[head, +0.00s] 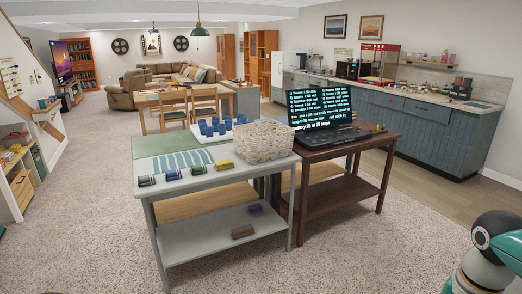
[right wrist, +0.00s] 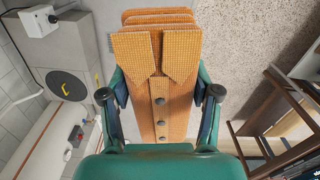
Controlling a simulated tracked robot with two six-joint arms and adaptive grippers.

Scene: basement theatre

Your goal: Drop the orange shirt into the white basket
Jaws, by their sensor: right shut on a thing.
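The orange shirt (right wrist: 160,113) is folded, with its collar flaps and dark buttons facing the right wrist camera. My right gripper (right wrist: 160,95) is shut on it, with a finger along each side. The white basket (head: 250,143) is a pale woven one in the head view, standing upright on the right end of the light grey table. The shirt and right gripper are out of the head view; only part of my right arm shows at its lower right. The basket cannot be made out in the right wrist view. My left gripper is in neither view.
The grey table (head: 215,179) also bears several small rolled things and a white tray (head: 206,131) of blue cups. A laptop (head: 320,112) stands on the dark wooden table (head: 338,152) to the right. Carpet (head: 330,245) in front is clear.

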